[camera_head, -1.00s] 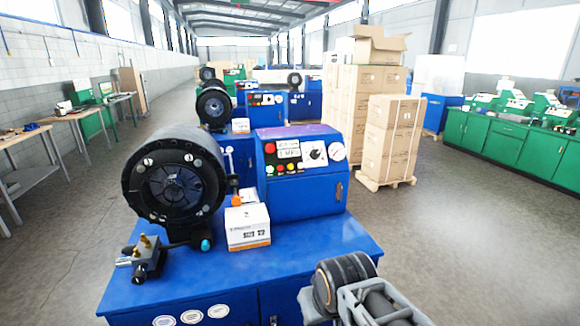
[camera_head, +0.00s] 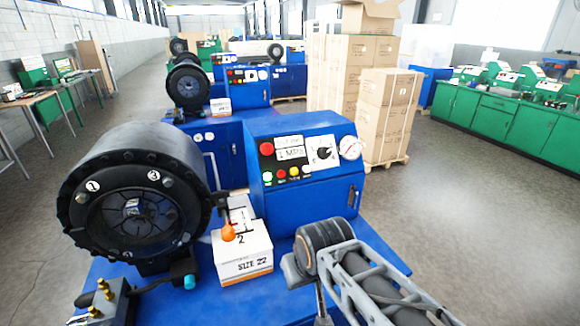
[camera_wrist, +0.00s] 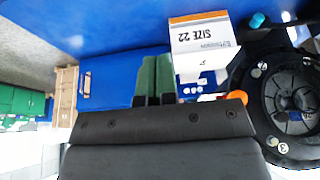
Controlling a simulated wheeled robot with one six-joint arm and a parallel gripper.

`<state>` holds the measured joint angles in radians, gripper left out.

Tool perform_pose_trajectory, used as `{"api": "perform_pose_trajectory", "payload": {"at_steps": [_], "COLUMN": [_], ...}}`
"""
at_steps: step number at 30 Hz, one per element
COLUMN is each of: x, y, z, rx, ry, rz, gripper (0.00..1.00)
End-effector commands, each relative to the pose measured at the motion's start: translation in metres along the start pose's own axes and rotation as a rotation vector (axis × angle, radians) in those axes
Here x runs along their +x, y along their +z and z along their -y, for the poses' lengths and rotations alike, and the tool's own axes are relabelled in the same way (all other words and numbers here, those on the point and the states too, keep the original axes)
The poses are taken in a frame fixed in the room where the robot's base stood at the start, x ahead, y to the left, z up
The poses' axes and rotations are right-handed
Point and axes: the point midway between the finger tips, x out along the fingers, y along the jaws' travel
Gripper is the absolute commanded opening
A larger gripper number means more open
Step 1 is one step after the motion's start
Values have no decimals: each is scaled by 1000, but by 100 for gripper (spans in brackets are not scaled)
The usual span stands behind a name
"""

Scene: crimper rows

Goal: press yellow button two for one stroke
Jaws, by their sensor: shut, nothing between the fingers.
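The blue control panel (camera_head: 305,165) stands right of the crimper head, with a row of small coloured buttons low on its face. A yellow button (camera_head: 293,171) sits in that row; its number is too small to read. My gripper (camera_wrist: 153,68) shows in the wrist view as two green fingers pressed together, with nothing between them. The fingers are over the blue machine surface, beside the white box. No button can be made out in the wrist view. In the head view my arm reaches in at the lower right, and the fingers cannot be made out.
The round black crimper head (camera_head: 135,205) stands left of the panel. A white box (camera_head: 242,250) marked 2 and SIZE 22 sits between them, with an orange knob (camera_head: 228,231) by it. Stacked cartons (camera_head: 388,120) stand behind on a pallet. Open floor lies to the right.

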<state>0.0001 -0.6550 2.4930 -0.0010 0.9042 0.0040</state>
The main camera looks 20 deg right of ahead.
Motion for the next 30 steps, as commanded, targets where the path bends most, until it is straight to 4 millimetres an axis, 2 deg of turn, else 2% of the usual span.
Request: {"api": "perform_pose_trajectory", "payload": {"at_steps": [7, 11, 14, 19, 21, 24, 27, 30], "x": [0, 5, 8, 6, 2, -4, -5, -3], "y": [-1, -21, -56, -146, -184, -226, -254, -267], "z": [-1, -13, -35, -87, -105, -121, -128, -129], "rx": [4, 42, 103, 200, 210, 189, 145, 96], "ry": [4, 46, 112, 202, 189, 107, -26, -177], "rz": [-5, -75, -207, -580, -752, -956, -1095, -1170], "gripper": [0, 0, 0, 0, 0, 0, 0, 0]}}
